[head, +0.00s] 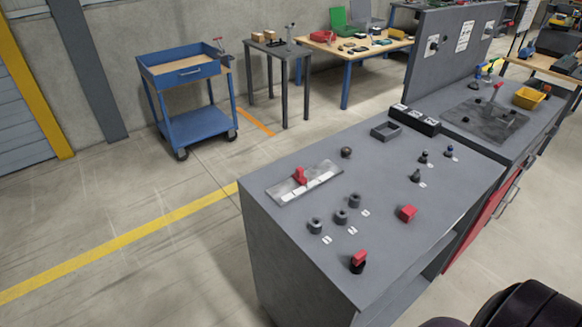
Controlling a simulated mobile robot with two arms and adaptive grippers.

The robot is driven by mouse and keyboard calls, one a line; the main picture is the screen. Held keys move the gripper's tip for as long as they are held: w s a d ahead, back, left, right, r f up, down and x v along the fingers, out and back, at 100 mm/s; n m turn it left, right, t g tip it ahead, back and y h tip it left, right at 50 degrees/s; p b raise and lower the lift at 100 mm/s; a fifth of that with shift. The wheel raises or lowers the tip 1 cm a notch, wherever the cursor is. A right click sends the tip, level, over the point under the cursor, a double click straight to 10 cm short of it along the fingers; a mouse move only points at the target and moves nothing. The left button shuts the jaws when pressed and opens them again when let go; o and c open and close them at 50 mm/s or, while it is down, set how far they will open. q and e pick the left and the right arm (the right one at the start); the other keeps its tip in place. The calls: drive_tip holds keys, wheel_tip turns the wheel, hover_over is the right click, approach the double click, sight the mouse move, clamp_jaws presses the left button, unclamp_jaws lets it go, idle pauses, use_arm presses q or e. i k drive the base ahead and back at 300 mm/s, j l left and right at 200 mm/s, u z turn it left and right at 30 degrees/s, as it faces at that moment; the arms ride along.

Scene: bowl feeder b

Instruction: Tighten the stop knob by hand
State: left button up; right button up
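A grey workbench (300,262) stands in the middle of the head view. On it, a flat metal plate (283,191) with a white strip carries a small red piece (300,176). A dark round ball or knob (346,152) lies near the plate's far right end. At the near edge stands a dark piece with a red top (358,260), and a red block (407,213) lies to its right. I cannot tell which of these is the stop knob. Neither of my grippers is in view.
Several dark cylinders (341,216) stand mid-bench; small dark pegs (415,175) stand farther right. A grey open frame (386,130) and a black box (415,120) sit at the far edge. A blue cart (192,128) stands beyond. Floor left of the bench is clear.

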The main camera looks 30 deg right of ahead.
sight(347, 152)
drive_tip(key=z, duration=1.35)
